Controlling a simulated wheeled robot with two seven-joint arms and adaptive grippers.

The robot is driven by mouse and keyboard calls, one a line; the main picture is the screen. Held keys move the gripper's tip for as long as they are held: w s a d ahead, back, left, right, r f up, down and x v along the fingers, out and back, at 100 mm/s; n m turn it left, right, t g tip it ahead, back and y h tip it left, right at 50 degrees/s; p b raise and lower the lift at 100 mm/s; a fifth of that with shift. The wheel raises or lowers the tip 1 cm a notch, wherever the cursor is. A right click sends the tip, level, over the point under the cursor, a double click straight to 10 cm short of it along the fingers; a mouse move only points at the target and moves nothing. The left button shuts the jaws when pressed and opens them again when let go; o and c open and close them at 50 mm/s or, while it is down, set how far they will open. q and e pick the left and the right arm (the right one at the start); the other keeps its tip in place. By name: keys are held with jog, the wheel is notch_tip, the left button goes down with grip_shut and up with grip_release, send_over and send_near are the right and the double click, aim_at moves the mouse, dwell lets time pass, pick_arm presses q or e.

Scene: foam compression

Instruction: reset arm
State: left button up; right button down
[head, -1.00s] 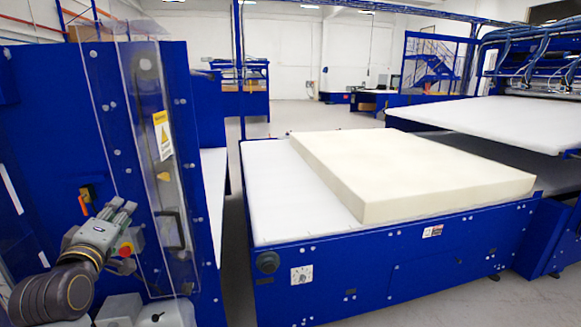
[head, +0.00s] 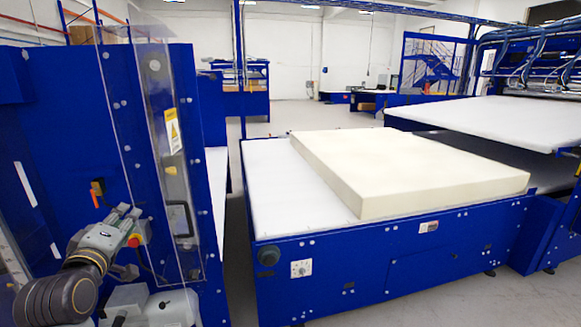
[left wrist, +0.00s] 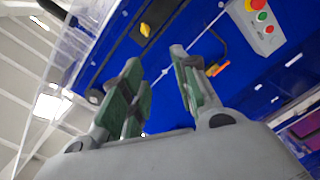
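My left gripper (head: 127,211) is at the lower left of the head view, in front of the blue cabinet (head: 60,130). Its grey fingers point up toward the cabinet. In the left wrist view the two fingers of my left gripper (left wrist: 158,75) stand apart with green inner pads, and nothing is between them. My right gripper is in neither view. A thick cream foam block (head: 410,170) lies flat on the white-topped blue table (head: 275,190), well away from my left gripper.
A clear guard panel (head: 150,100) stands beside my left gripper. A red button (head: 137,240) is just below the fingers. A control box with coloured buttons (left wrist: 266,28) shows in the left wrist view. A white conveyor (head: 490,120) is at right. A floor gap separates the cabinet and table.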

pick_arm(q)
jog(key=s+d+f+m+g+h, duration=0.15)
jog(key=d+f+m+g, duration=0.3)
jog(key=f, duration=0.75)
jog(key=s+d+f+m+g+h, duration=0.1)
jog(key=s+d+f+m+g, duration=0.45)
jog(key=s+f, duration=0.6)
jog(key=s+d+f+m+g+h, duration=0.2)
jog(key=s+d+f+m+g, duration=0.3)
jog(key=s+f, duration=0.7)
notch_tip(320, 180, down, 38)
jog(key=m, duration=0.1)
jog(key=s+a+f+g, duration=0.1)
jog(key=s+a+f, duration=0.2)
jog(key=s+f, duration=1.4)
jog(key=s, duration=0.4)
jog(key=shift+s+f+m, duration=0.15)
jog(key=shift+f+m, duration=0.15)
jog(key=shift+f, duration=0.05)
